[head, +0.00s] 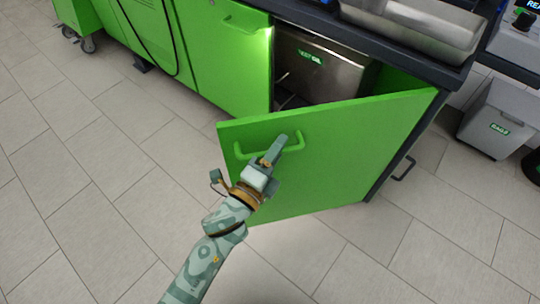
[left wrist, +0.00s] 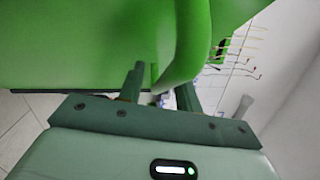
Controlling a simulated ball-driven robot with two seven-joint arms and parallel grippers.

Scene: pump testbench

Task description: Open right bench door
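The right bench door (head: 345,150) is a green panel. It stands swung well out from the bench, its hinge side at the right, leaving the compartment behind it partly visible. Its green bar handle (head: 295,145) is near the upper left of the panel. My left gripper (head: 272,152) is at this handle. Finger contact is partly hidden. My right gripper is in neither view.
Inside the bench is a metal box (head: 320,65) with a green label. Another green door (head: 230,45) to the left is closed. A grey bin (head: 497,122) stands on the right. The tiled floor at front and left is clear.

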